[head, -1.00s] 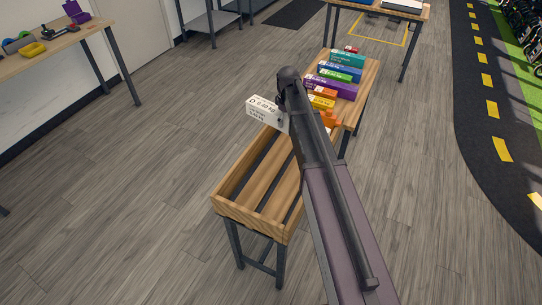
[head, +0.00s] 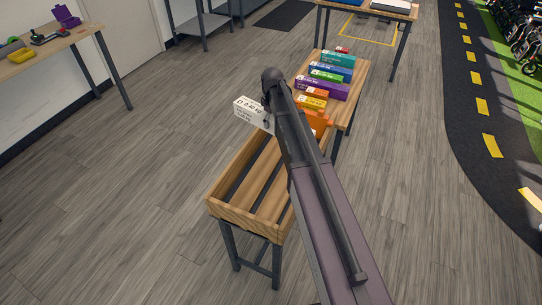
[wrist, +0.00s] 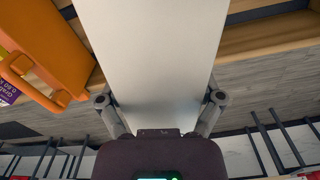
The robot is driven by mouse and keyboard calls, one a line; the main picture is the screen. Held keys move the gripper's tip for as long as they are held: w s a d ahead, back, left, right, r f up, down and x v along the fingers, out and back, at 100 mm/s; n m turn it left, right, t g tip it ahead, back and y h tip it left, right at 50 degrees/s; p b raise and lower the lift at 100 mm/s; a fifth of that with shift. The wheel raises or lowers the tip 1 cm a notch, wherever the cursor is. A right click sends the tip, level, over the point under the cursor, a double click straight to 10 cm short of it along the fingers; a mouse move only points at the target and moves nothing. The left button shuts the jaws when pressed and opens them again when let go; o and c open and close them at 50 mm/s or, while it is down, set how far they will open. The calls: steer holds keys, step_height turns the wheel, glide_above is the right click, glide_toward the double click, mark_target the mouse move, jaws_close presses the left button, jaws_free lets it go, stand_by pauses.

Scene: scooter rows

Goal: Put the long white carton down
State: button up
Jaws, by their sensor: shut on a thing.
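The long white carton (head: 254,112) shows in the head view beyond my arm, with printed text on its end; my arm hides the rest of it. In the wrist view the carton (wrist: 155,55) runs away from my gripper (wrist: 160,102), a finger against each side of it. My gripper is shut on it. The carton is above the slatted wooden rack (head: 240,214), near its far end. I cannot tell whether it touches the slats.
A wooden table (head: 352,92) beyond the rack bears a row of coloured cartons (head: 322,88). An orange object (wrist: 50,50) is close beside the white carton. The near part of the rack is empty. Open floor lies to the left.

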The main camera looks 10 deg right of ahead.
steer(key=m, duration=0.4)
steer(key=shift+w, duration=0.4)
steer(key=m, duration=0.3)
steer(key=shift+w+m, duration=0.35)
steer(key=shift+m, duration=0.05)
steer(key=m, duration=0.3)
steer(key=shift+w+m, duration=0.3)
steer(key=m, duration=0.4)
steer(key=shift+w, duration=0.3)
steer(key=shift+f, duration=0.15)
step_height(320, 180, down, 13)
steer(key=b, duration=1.3)
steer(key=shift+f+b, duration=0.2)
steer(key=shift+b, duration=0.15)
steer(key=shift+f+b, duration=2.25)
